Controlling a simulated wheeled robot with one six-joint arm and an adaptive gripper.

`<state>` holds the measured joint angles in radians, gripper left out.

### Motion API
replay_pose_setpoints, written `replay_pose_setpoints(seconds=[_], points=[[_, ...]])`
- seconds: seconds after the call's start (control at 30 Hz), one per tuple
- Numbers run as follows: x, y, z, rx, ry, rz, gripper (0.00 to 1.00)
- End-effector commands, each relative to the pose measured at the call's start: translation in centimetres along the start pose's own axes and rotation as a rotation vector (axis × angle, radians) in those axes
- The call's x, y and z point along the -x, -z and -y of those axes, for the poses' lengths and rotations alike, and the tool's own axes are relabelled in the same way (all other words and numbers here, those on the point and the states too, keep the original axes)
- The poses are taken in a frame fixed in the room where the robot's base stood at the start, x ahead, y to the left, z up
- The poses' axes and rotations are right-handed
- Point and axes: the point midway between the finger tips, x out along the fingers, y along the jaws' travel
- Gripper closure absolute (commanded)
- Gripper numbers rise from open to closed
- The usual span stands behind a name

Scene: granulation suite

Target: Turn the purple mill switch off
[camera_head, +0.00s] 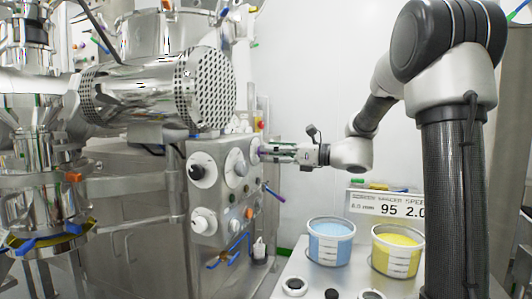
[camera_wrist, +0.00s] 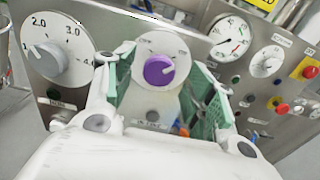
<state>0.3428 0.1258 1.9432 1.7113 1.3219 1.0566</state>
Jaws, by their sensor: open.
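The purple mill switch (camera_wrist: 158,71) is a round knob on a pale plate, in the middle of the wrist view. My gripper (camera_wrist: 162,78) is open, with one green-padded finger on the left of the knob and one on the right. I cannot tell whether either pad touches it. In the head view my gripper (camera_head: 272,152) reaches leftward to the steel panel, and only a sliver of the purple switch (camera_head: 261,151) shows at its tips.
The steel control panel (camera_head: 207,232) carries other dials, including a large white numbered dial (camera_wrist: 57,48) left of the switch. Gauges (camera_wrist: 231,37) and a red button (camera_wrist: 282,108) are at right. Blue (camera_head: 329,246) and yellow (camera_head: 397,256) tubs stand below my arm.

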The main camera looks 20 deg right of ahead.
Motion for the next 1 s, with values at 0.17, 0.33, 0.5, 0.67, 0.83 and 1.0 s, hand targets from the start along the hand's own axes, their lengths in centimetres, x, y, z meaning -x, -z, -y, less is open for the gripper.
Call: replay_pose_setpoints(seconds=[0.17, 0.33, 0.5, 0.67, 0.83, 1.0], points=[[-1.8, 0.0, -0.1, 0.001, -0.001, -0.001, 0.45], [-2.1, 0.0, 0.0, 0.002, 0.001, -0.001, 0.45], [-2.1, 0.0, 0.0, 0.002, 0.001, -0.001, 0.52], [-2.1, 0.0, 0.0, 0.002, 0.001, -0.002, 0.81], [-2.1, 0.0, 0.0, 0.003, 0.000, -0.002, 0.91], [-2.1, 0.0, 0.0, 0.023, 0.000, -0.002, 0.91]])
